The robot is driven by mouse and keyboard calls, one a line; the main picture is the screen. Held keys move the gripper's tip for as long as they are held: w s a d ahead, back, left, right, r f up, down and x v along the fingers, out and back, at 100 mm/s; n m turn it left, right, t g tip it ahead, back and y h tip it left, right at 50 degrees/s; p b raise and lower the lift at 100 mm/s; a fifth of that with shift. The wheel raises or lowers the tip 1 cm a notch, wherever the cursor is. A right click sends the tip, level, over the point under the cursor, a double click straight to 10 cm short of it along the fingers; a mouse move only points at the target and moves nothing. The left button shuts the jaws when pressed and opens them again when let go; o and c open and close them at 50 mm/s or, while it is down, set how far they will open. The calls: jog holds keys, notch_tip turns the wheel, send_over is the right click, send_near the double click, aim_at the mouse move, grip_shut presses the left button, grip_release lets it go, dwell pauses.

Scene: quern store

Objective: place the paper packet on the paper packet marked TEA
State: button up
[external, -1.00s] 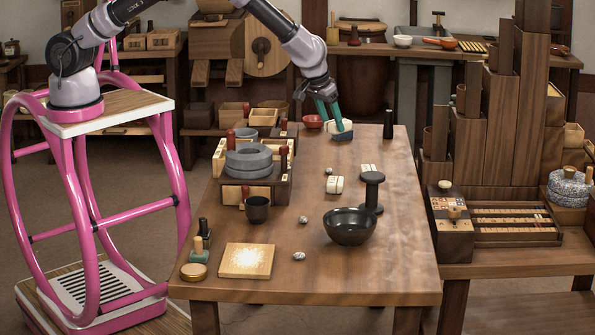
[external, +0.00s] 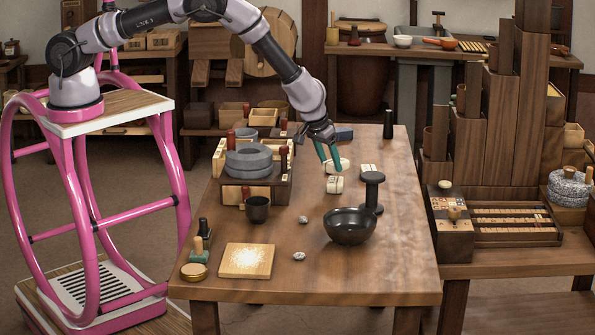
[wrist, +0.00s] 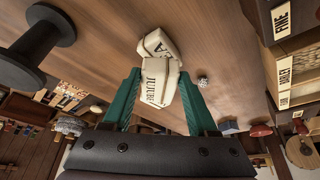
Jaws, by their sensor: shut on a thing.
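My gripper (external: 331,163) is shut on a white paper packet (external: 343,164), held above the table. In the wrist view the green fingers of my gripper (wrist: 158,80) grip the held packet (wrist: 158,88), which has dark lettering that I cannot read for certain. A second white packet (external: 335,184) lies on the table, just below the held one in the external view. In the wrist view this packet (wrist: 157,44) shows behind the held one, with lettering partly hidden that seems to end in "A". I cannot tell whether the two touch.
A black bowl (external: 350,226) is in front. A blue block (external: 344,133) sits behind. Grey stone rings (external: 249,160) stand on the left. The table's right side is clear.

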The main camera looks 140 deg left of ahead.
jog(key=shift+f, duration=1.3)
jog(key=shift+f, duration=0.15)
jog(key=o, duration=1.3)
jog(key=shift+o, duration=0.2)
jog(key=v, duration=1.2)
jog(key=shift+r, duration=0.3)
